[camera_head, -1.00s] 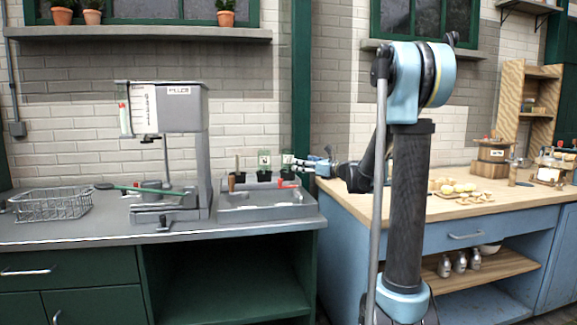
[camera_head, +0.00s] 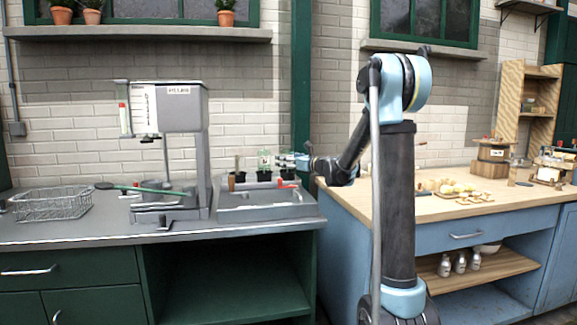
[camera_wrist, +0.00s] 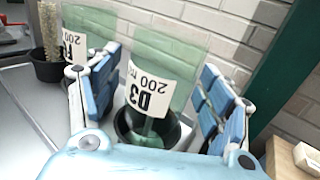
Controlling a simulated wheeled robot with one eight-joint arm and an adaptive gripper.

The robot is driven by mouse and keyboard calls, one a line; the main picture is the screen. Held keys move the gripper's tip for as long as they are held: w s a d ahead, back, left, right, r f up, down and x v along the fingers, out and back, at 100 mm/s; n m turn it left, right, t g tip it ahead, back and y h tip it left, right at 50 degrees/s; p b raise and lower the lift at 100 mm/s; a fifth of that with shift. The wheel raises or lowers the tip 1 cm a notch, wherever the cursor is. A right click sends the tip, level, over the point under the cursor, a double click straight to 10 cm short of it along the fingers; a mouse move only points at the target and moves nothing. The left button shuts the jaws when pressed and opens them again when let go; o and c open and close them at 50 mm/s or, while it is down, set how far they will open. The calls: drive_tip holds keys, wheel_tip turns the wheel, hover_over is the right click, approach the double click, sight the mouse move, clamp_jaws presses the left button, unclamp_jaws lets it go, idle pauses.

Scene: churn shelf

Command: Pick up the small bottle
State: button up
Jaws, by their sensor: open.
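Three small pale bottles (camera_head: 461,262) stand upright on the lower shelf of the blue counter in the head view. My gripper (camera_wrist: 158,85) is open in the wrist view, with one blue finger on each side of a translucent green piece labelled D3 200 (camera_wrist: 150,93). This piece stands in a round black pot (camera_wrist: 128,124) between the fingers. I cannot tell whether the fingers touch it. In the head view my gripper (camera_head: 292,161) is small, at the right end of the row of pots on the grey counter.
A second labelled green piece (camera_wrist: 84,28) and a black pot with a bristly stick (camera_wrist: 47,66) stand to the left. A green post (camera_wrist: 290,85) and brick wall are close on the right. A dispenser (camera_head: 180,108) and wire basket (camera_head: 50,204) stand on the grey counter.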

drive_tip(key=c, duration=1.3)
drive_tip(key=shift+o, duration=0.2)
drive_tip(key=shift+r, duration=0.1)
wheel_tip(320, 180, up, 41)
idle(0.7)
drive_tip(key=shift+a, duration=0.1)
idle(0.6)
